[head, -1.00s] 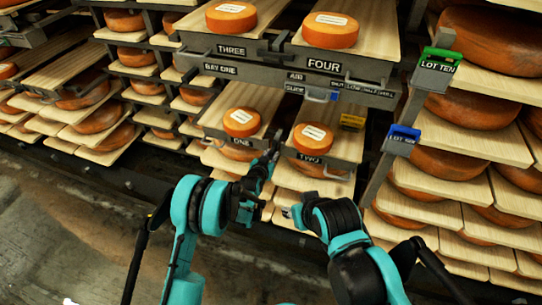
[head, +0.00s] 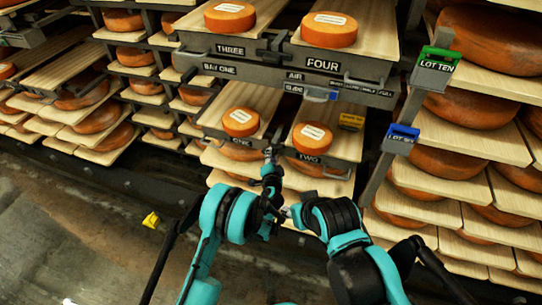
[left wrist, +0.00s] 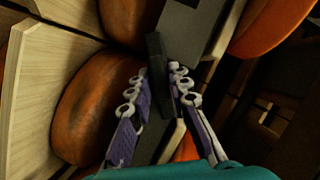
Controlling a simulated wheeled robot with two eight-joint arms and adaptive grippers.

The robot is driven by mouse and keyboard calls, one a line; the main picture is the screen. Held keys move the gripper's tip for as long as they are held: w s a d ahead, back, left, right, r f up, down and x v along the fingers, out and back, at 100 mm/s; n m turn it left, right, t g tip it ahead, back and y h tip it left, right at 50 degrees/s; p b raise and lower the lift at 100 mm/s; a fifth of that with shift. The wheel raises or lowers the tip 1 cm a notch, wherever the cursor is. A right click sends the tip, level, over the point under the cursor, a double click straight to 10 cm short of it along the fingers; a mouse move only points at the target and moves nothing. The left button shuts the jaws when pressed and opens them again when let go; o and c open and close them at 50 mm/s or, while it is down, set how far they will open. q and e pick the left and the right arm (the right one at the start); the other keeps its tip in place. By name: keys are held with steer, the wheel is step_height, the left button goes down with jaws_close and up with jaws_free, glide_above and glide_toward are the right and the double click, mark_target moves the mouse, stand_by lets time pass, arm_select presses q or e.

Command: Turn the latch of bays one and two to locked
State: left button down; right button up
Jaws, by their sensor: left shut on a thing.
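The bay one shelf (head: 205,118) and the bay two shelf (head: 341,148) sit side by side, each carrying an orange cheese wheel with a white label. My left gripper (head: 269,154) is at the front edges between them. In the left wrist view its fingers (left wrist: 159,78) are closed around a dark bar, seemingly a latch handle (left wrist: 156,50). Which bay this latch belongs to, and its exact angle, I cannot tell. My right gripper (head: 284,213) hangs lower, below bay two, apart from the shelves; its fingers are too small to read.
Bays three (head: 230,48) and four (head: 324,65) are above, with a blue-grey handle (head: 317,95) under them. A post at right carries a green tag (head: 437,60) and a blue tag (head: 403,134). A yellow object (head: 151,220) shows on the open floor at left.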

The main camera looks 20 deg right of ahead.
arm_select(q)
steer(key=m+t, duration=0.1)
steer(key=m, duration=0.1)
steer(key=m+t, duration=0.1)
steer(key=m, duration=0.2)
steer(key=shift+f+m+t, duration=0.15)
steer(key=shift+m+t, duration=0.15)
stand_by(0.4)
steer(key=c, duration=1.5)
jaws_free()
